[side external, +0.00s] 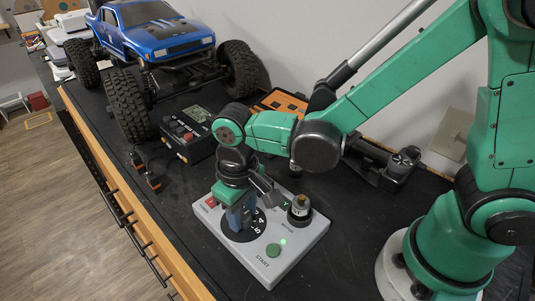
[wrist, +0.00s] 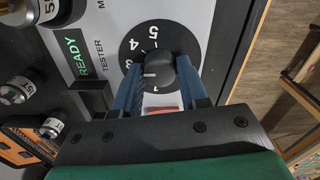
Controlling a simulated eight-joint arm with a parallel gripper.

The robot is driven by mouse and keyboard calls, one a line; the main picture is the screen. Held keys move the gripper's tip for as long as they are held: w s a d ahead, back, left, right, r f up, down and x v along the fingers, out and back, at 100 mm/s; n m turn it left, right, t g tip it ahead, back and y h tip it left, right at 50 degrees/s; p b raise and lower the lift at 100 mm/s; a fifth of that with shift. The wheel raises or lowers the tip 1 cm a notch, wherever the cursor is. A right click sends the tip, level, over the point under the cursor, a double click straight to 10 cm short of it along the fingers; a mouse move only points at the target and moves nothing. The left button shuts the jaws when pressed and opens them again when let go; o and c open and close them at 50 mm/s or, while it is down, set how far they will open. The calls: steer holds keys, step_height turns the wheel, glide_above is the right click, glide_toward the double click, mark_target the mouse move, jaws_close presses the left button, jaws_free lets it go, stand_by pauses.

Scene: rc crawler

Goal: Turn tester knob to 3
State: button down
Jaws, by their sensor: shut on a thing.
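The tester (side external: 310,243) is a light grey box on the black worktop, with a green START button (side external: 273,250) and a red switch (side external: 211,202). Its black dial (wrist: 130,55) carries white numbers; 5, 4 and 1 read clearly, and part of 3 shows by the left finger. The round black knob (wrist: 160,66) sits at the dial's centre, its white mark pointing left in the wrist view. The left finger hides part of the scale there. My gripper (wrist: 162,78) has its blue fingers shut on the knob, one on each side. In the side view my gripper (side external: 240,216) hides the knob.
A motor (side external: 299,207) stands on the tester just right of my gripper. A lit READY display (wrist: 72,53) shows on the tester. Behind are a black box with red knobs (side external: 188,135), an orange case (side external: 280,102) and a blue crawler truck (side external: 150,40). Free worktop lies left of the tester.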

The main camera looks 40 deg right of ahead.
mark_target(243, 215)
steer(key=shift+c, duration=2.3)
jaws_free()
steer(key=shift+r, duration=2.8)
steer(key=d+r+m+t, duration=0.1)
steer(key=d+r+t, duration=0.1)
steer(key=d, duration=0.4)
steer(key=d+r+m+t, duration=0.1)
steer(key=d+r+t, duration=0.1)
steer(key=d+t, duration=0.3)
steer(key=shift+s+d+r, duration=0.2)
steer(key=shift+s+d, duration=0.15)
steer(key=shift+d, duration=0.75)
